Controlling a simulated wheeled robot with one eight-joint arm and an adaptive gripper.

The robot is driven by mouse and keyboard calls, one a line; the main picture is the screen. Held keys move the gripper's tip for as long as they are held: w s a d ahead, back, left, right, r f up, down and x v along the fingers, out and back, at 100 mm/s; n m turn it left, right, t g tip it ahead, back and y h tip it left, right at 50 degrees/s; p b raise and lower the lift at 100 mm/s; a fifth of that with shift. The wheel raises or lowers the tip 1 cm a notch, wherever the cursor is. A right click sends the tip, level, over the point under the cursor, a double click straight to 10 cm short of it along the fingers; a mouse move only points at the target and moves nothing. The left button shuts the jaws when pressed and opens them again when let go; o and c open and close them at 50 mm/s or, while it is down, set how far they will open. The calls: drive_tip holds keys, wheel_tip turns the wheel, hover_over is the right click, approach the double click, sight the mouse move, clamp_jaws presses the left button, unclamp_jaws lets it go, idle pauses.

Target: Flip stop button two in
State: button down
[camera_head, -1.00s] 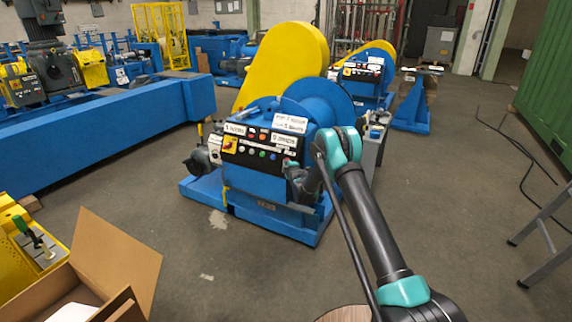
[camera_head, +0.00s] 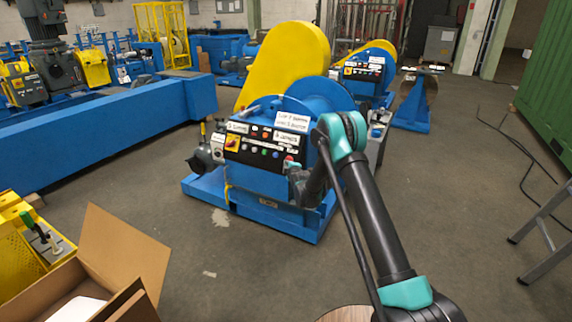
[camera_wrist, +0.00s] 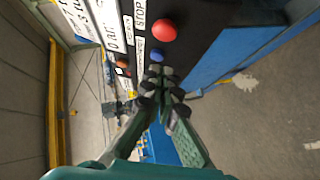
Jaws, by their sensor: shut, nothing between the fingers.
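In the wrist view a red button (camera_wrist: 164,30) sits on the dark control panel (camera_wrist: 198,22), beside a white label that reads STOP (camera_wrist: 140,12). A blue button (camera_wrist: 156,56) is below it in the picture. My gripper (camera_wrist: 161,76) is shut and empty. Its fingertips appear close to the blue button and below the red one; I cannot tell whether they touch the panel. In the head view my gripper (camera_head: 294,172) is at the right end of the panel (camera_head: 255,149) on the blue machine (camera_head: 262,190), near a red button (camera_head: 288,158).
The panel also carries a yellow switch with a red knob (camera_head: 232,142) at its left and several small coloured buttons. A yellow guard (camera_head: 287,60) rises behind the machine. An open cardboard box (camera_head: 125,250) is at the lower left. The floor in front is clear.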

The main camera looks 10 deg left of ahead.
drive_tip(key=v, duration=0.5)
drive_tip(key=s+d+r+m+g+h, duration=0.2)
drive_tip(key=s+d+r+m, duration=0.35)
drive_tip(key=s+d, duration=0.45)
drive_tip(key=s+d+r+m+g+h, duration=0.2)
drive_tip(key=s+d+r+m+g, duration=0.15)
drive_tip(key=s+d+r, duration=0.45)
drive_tip(key=s+d+f+m+g, duration=0.1)
drive_tip(key=s+d+f+m, duration=0.1)
drive_tip(key=s, duration=1)
drive_tip(key=s+d+f+m+g+h, duration=0.1)
drive_tip(key=s+d+f+m+g, duration=0.1)
drive_tip(key=s+d+m, duration=0.2)
drive_tip(key=s+d+f+m+g, duration=0.1)
drive_tip(key=s+d+m, duration=0.3)
drive_tip(key=s, duration=1.6)
drive_tip(key=d+f, duration=0.1)
drive_tip(key=d, duration=0.3)
drive_tip(key=shift+s+d+f, duration=0.2)
drive_tip(key=shift+s+f, duration=0.1)
drive_tip(key=shift+f, duration=0.1)
drive_tip(key=shift+g, duration=0.25)
